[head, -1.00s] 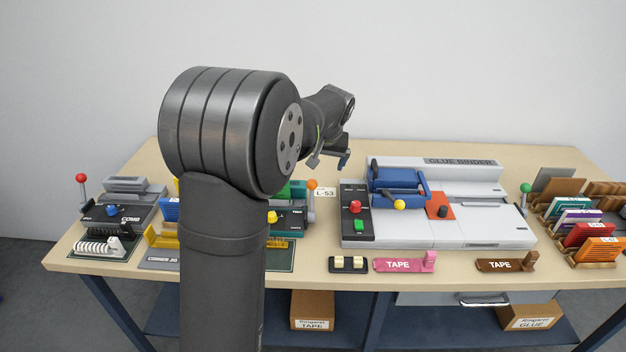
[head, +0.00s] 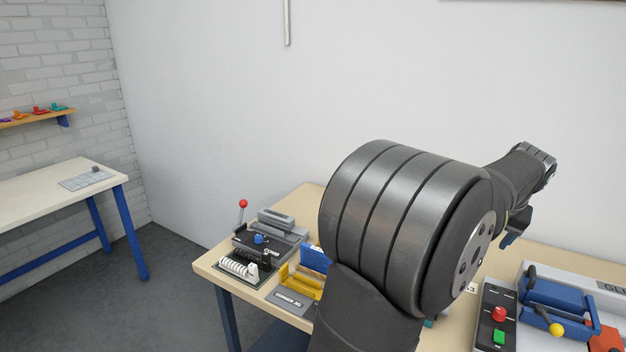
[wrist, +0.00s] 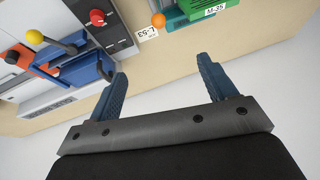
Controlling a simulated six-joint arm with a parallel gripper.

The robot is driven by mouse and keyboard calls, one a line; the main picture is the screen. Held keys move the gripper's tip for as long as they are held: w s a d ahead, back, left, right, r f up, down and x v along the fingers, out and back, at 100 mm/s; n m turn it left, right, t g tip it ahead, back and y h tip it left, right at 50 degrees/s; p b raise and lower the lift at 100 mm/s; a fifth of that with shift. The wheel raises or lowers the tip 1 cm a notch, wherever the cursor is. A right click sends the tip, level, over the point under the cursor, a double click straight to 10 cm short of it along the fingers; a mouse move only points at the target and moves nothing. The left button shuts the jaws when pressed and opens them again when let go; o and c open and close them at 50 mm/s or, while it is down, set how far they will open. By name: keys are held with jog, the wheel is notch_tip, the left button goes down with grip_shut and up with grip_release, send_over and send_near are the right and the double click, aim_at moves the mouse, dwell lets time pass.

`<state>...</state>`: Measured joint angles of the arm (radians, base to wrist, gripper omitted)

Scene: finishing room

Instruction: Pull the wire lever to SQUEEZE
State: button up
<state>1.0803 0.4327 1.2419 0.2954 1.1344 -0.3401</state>
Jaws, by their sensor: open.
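In the wrist view a lever with an orange ball knob (wrist: 158,20) stands beside a green machine (wrist: 200,8). I cannot read a wire or SQUEEZE marking, so I cannot tell for sure that this is the wire lever. In the head view my arm hides this lever and most of its machine. My gripper (wrist: 163,78) is open and empty, its two blue fingers apart. It also shows in the head view (head: 512,232), above the back of the bench and apart from the levers.
A black and grey machine (head: 285,245) with a red-ball lever (head: 243,204) stands at the bench's left end, near a yellow corner tool (head: 303,281). The glue binder (head: 560,283) is on the right; its red button (wrist: 97,17) shows in the wrist view. Another table (head: 60,190) stands far left.

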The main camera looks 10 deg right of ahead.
jog(key=c, duration=0.7)
jog(key=shift+w+d+f, duration=0.1)
jog(key=shift+w, duration=0.05)
jog(key=c, duration=0.4)
jog(key=shift+n+g+y, duration=0.3)
jog(key=shift+n+g, duration=0.1)
jog(key=w, duration=0.1)
jog(key=w+d+f, duration=0.1)
jog(key=w+d, duration=0.1)
jog(key=shift+w+d+f, duration=0.1)
jog(key=shift+f, duration=0.3)
grip_shut()
jog(key=w+d+f+n+g+y, duration=0.1)
jog(key=w+d+f+g, duration=0.1)
jog(key=w+f, duration=0.5)
jog(key=shift+w+d+n+g, duration=0.3)
jog(key=shift+w+d+n, duration=0.1)
jog(key=shift+w+d, duration=0.45)
jog(key=shift+s, duration=0.1)
